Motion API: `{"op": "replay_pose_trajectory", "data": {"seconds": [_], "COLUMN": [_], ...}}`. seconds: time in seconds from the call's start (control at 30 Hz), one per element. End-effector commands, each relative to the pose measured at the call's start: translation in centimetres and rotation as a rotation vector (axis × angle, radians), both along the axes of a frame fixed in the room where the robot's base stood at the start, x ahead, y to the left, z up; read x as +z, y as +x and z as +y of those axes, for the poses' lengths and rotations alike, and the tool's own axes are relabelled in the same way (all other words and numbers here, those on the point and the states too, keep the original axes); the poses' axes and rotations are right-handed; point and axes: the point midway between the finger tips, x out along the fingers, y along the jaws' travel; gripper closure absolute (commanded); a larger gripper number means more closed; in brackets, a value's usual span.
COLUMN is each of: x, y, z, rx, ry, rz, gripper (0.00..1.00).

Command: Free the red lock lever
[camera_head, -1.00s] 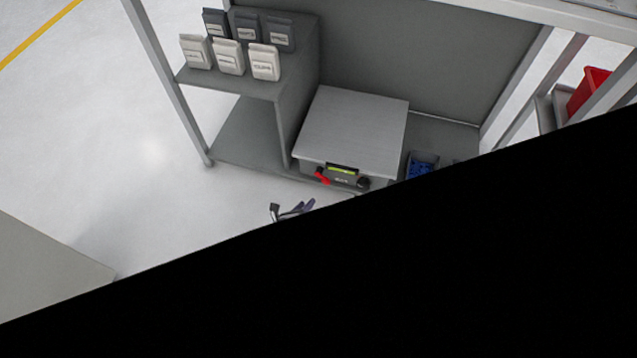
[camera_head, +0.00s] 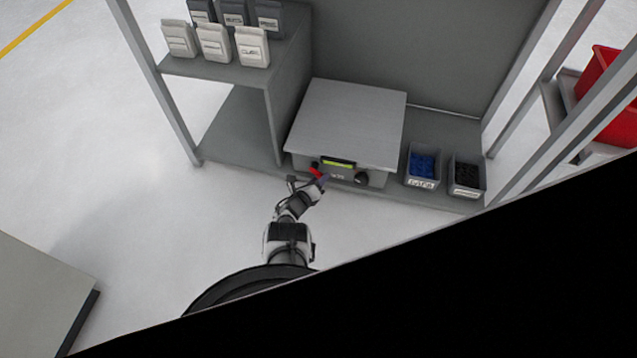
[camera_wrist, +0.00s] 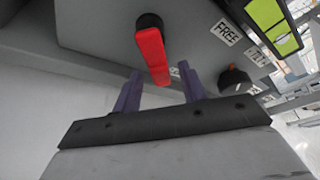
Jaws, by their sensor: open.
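The red lock lever (camera_wrist: 152,56) hangs from a dark round pivot on the grey front panel of a scale-like box (camera_head: 345,120). In the wrist view it points down, slightly tilted, with a "FREE" label (camera_wrist: 226,32) to its right. The lever also shows at the left of the box front in the head view (camera_head: 316,172). My gripper (camera_wrist: 160,85) is open, its two purple fingers to the left and right of the lever's lower end. I cannot tell how deep the lever sits between them.
A dark knob (camera_wrist: 235,82) sits right of the lever, below a yellow-green display (camera_wrist: 272,22). Bins with blue (camera_head: 422,166) and black (camera_head: 466,175) parts stand right of the box. Labelled pouches (camera_head: 214,42) stand on the upper left shelf.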

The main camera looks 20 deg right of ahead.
Motion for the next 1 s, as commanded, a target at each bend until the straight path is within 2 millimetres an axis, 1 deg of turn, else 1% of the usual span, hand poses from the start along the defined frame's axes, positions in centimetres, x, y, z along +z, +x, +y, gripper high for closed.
{"op": "replay_pose_trajectory", "data": {"seconds": [0.23,0.27,0.57,0.77,1.0], "x": [0.04,0.04,0.03,0.01,0.25], "y": [0.03,0.03,0.02,-0.04,-0.17], "z": [-0.06,-0.06,-0.05,-0.15,-0.73], "rx": [0.000,0.000,-0.001,-0.002,-0.007], "ry": [0.000,0.000,-0.001,-0.005,-0.058], "rz": [0.000,0.000,0.000,0.003,0.029], "gripper": [0.58,0.61,1.00,1.00,1.00]}}
